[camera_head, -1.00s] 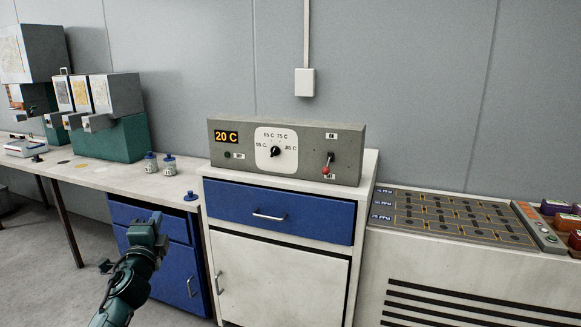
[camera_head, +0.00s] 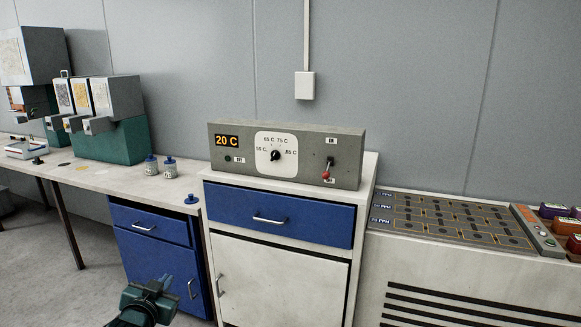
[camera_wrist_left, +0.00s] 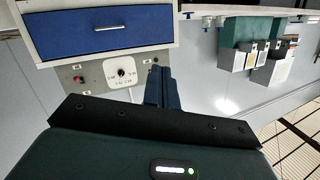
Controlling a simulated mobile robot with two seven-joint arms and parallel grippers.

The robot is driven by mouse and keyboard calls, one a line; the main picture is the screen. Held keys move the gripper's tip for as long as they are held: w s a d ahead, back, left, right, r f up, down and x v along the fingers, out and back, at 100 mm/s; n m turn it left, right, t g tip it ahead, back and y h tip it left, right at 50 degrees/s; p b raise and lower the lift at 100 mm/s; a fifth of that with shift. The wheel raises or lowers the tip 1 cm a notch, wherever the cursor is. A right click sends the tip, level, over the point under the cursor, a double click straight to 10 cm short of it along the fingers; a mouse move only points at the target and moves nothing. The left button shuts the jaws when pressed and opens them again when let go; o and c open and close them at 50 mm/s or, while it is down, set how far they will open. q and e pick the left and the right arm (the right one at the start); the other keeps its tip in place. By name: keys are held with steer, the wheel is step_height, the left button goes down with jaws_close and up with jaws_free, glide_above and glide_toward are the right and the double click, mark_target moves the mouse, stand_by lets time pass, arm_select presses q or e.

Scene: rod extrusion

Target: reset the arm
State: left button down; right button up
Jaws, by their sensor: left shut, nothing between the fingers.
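My left arm comes in at the bottom of the head view, with the left gripper (camera_head: 158,284) low in front of the blue cabinet. In the left wrist view the two fingers (camera_wrist_left: 158,88) are shut together with nothing between them. The gripper touches nothing that I can see. My right arm and gripper are out of view.
A grey control box (camera_head: 350,160) reading 20 C, with a dial and a red-tipped lever, stands on a white cabinet (camera_head: 280,285) with a blue drawer (camera_head: 310,217). Blue-capped bottles (camera_head: 170,168) and dispensers (camera_head: 118,125) stand on the left bench. A patterned panel (camera_head: 450,222) lies right.

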arm_select(q)
steer(key=s+d+f+g+h, duration=0.1)
steer(key=s+d+f, duration=0.3)
steer(key=s+f, duration=0.25)
steer(key=s+d+f+g+h, duration=0.1)
steer(key=s+d+f, duration=0.35)
steer(key=s, duration=0.35)
steer(key=s+d+f+g, duration=0.1)
steer(key=s+d+f, duration=0.1)
steer(key=s, duration=0.7)
steer(key=s+d+f+g+h, duration=0.1)
steer(key=s+d, duration=0.3)
steer(key=s, duration=0.5)
steer(key=shift+d+f+g+h, duration=0.3)
steer(key=shift+d+f+g, duration=0.05)
steer(key=shift+f+g, duration=0.2)
